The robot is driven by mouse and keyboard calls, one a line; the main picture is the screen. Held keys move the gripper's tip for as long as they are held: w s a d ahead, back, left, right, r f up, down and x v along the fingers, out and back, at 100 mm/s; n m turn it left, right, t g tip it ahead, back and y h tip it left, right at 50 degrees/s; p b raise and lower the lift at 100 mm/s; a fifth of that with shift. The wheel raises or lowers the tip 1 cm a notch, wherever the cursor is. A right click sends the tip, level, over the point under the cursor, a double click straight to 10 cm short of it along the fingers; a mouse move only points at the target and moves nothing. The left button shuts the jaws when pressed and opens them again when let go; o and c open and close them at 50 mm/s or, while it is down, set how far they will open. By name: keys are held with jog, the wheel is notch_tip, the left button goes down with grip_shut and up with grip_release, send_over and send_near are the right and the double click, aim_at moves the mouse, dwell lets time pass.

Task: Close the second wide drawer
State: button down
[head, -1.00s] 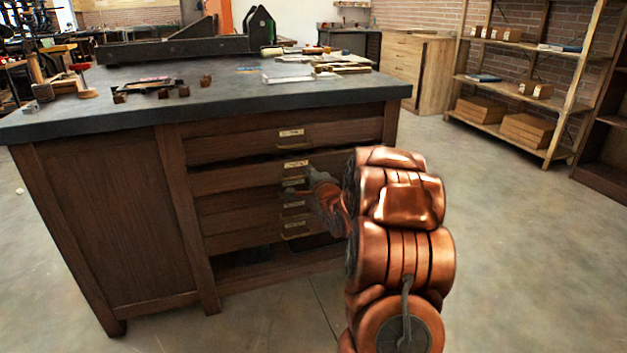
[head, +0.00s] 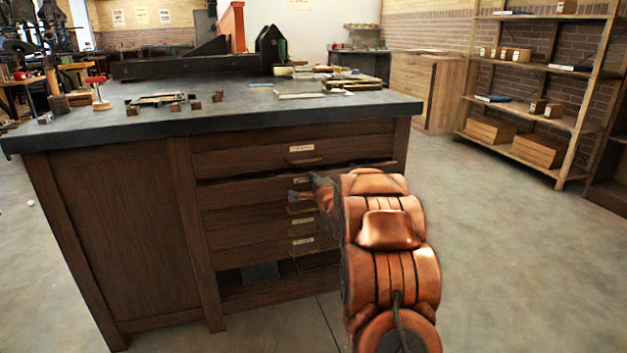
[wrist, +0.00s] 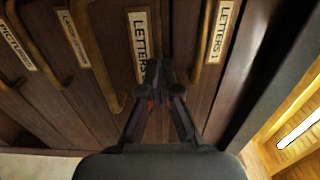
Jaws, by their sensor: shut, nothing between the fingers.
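The second wide drawer (head: 245,191) is the dark wood front below the top drawer (head: 245,160) in the workbench. A thin dark gap runs along its top edge, and it looks almost level with the other fronts; I cannot tell if it is fully flush. In the wrist view its "LETTERS" label (wrist: 139,45) and brass handle (wrist: 97,60) show. My gripper (head: 303,188) is shut and empty, with its fingertips at the drawer front beside the label. The wrist view shows the closed fingers (wrist: 155,75) covering part of this front; contact is hard to judge.
The dark worktop (head: 240,105) overhangs the drawers and carries small blocks and a press. Lower drawers (head: 245,232) sit beneath, above an open shelf space (head: 240,290). Shelving (head: 540,100) stands at the right. The floor (head: 500,250) between is clear.

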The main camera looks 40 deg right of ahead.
jog(key=p+x, duration=0.2)
jog(key=p, duration=0.1)
jog(key=shift+w+d, duration=0.1)
jog(key=shift+w, duration=0.15)
jog(key=shift+p, duration=0.3)
